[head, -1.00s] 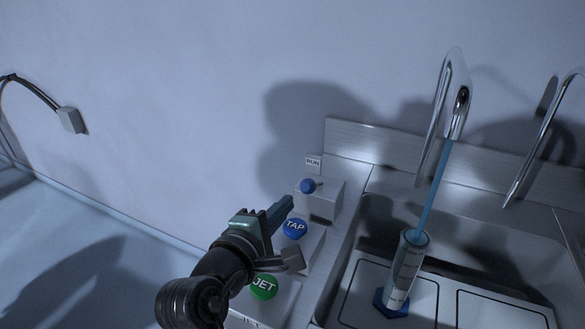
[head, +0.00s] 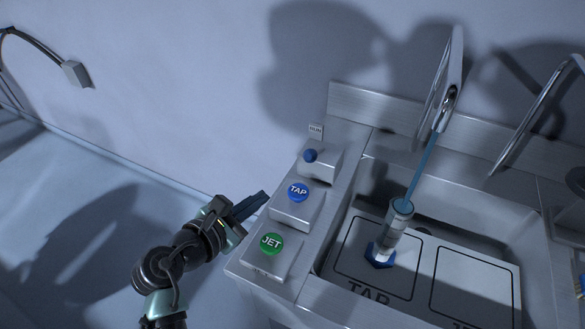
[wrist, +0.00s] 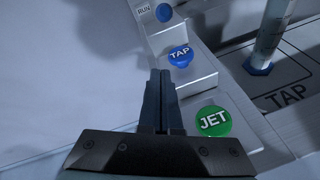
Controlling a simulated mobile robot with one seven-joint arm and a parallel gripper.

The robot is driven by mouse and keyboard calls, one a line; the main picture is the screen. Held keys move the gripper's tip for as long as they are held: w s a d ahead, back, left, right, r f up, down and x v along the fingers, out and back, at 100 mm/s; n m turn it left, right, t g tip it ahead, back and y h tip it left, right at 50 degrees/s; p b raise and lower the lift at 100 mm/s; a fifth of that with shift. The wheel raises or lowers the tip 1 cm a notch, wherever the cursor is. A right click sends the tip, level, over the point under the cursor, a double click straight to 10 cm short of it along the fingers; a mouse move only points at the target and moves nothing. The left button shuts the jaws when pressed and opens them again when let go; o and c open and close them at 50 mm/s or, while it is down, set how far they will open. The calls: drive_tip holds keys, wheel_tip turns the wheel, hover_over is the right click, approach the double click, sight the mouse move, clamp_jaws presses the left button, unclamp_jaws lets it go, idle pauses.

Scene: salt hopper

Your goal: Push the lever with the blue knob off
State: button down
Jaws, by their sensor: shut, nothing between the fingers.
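The lever's blue knob (head: 310,156) sits on a grey block at the far end of the control ledge, by a small RUN label (head: 316,130). The knob also shows at the top of the wrist view (wrist: 164,12); its stem is hard to make out. My gripper (head: 262,198) is shut and empty, left of the ledge beside the blue TAP button (head: 298,192). In the wrist view its fingertips (wrist: 160,76) point toward the far end of the ledge, short of the knob and apart from it.
A green JET button (head: 271,243) is on the near end of the ledge. Blue liquid runs from the left spout (head: 449,95) into a clear cylinder (head: 397,226) in the sink (head: 478,202). A wall stands behind; the floor left of the ledge is clear.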

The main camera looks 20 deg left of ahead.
sight(285, 191)
drive_tip(key=x, duration=1)
drive_tip(key=shift+w, duration=0.2)
drive_tip(key=shift+w+d+r+p, duration=0.25)
drive_tip(key=shift+d+r, duration=0.1)
drive_tip(key=shift+r, duration=0.25)
drive_tip(key=shift+w+d+r+p, duration=0.2)
drive_tip(key=shift+w+d+r, duration=0.1)
drive_tip(key=shift+r, duration=0.25)
drive_tip(key=shift+w+d+r, duration=0.2)
drive_tip(key=shift+d+r, duration=0.1)
drive_tip(key=shift+r, duration=0.1)
drive_tip(key=shift+r+p, duration=0.1)
drive_tip(key=shift+p, duration=0.25)
drive_tip(key=shift+w+r+g+p, duration=0.1)
drive_tip(key=shift+r+g+p, duration=0.2)
drive_tip(key=shift+p, duration=0.65)
